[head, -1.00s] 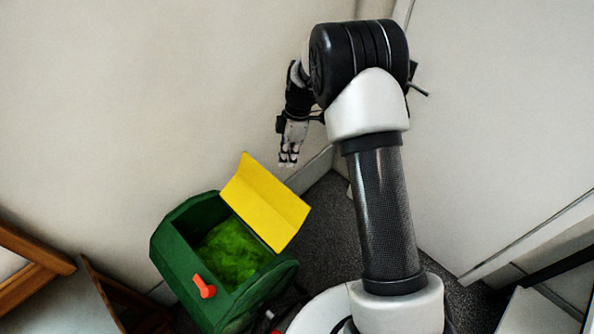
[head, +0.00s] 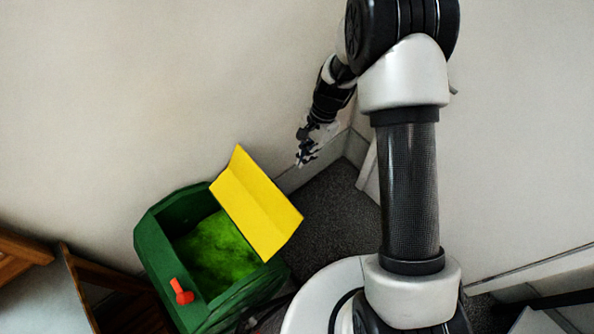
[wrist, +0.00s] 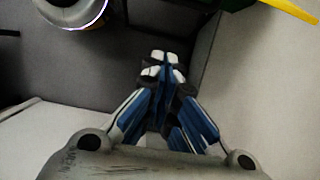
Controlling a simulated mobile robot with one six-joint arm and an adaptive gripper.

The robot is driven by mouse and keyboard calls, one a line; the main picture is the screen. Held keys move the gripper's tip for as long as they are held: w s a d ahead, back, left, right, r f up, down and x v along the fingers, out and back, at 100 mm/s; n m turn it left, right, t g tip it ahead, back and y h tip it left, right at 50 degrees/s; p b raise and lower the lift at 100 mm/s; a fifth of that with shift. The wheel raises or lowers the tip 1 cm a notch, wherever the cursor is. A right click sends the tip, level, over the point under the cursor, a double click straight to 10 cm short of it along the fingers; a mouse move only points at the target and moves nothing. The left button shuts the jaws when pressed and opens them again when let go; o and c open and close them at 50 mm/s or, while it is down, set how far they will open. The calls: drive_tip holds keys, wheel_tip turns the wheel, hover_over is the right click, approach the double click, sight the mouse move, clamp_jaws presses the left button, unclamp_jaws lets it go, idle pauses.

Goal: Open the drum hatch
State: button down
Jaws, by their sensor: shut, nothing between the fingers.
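The drum (head: 156,254) is a dark green, many-sided container at the lower left of the head view, with bright green material inside. Its yellow hatch (head: 255,203) stands swung up at the far right side of the opening, which is uncovered. A red handle (head: 181,291) sits on the drum's near rim. My gripper (head: 301,162) is to the upper right of the hatch, apart from it, shut and empty. In the wrist view my gripper (wrist: 163,62) has its fingers together, and a strip of the yellow hatch (wrist: 292,10) shows at the top right corner.
Wooden furniture (head: 22,248) stands at the left. Dark carpet (head: 325,212) lies between the drum and my arm. Pale walls (head: 150,80) close in behind, with a corner near my gripper.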

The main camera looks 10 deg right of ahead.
sight(273, 185)
drive_tip(key=s+a+f+b, duration=0.2)
drive_tip(key=s+a+f, duration=0.1)
drive_tip(key=a+f, duration=0.2)
drive_tip(key=shift+s+f+b, duration=0.3)
drive_tip(key=shift+f+b, duration=0.1)
drive_tip(key=shift+f, duration=0.55)
drive_tip(key=shift+a, duration=0.1)
drive_tip(key=s+a+r+p, duration=0.1)
drive_tip(key=r, duration=0.1)
drive_tip(key=a+r+p, duration=0.1)
drive_tip(key=r+p, duration=0.1)
drive_tip(key=s+a+r+p, duration=0.1)
drive_tip(key=r+p, duration=0.1)
drive_tip(key=r, duration=0.1)
drive_tip(key=shift+s+a, duration=0.3)
drive_tip(key=shift+a, duration=0.1)
drive_tip(key=shift+s+a, duration=0.1)
drive_tip(key=shift+a, duration=0.1)
drive_tip(key=shift+d, duration=0.1)
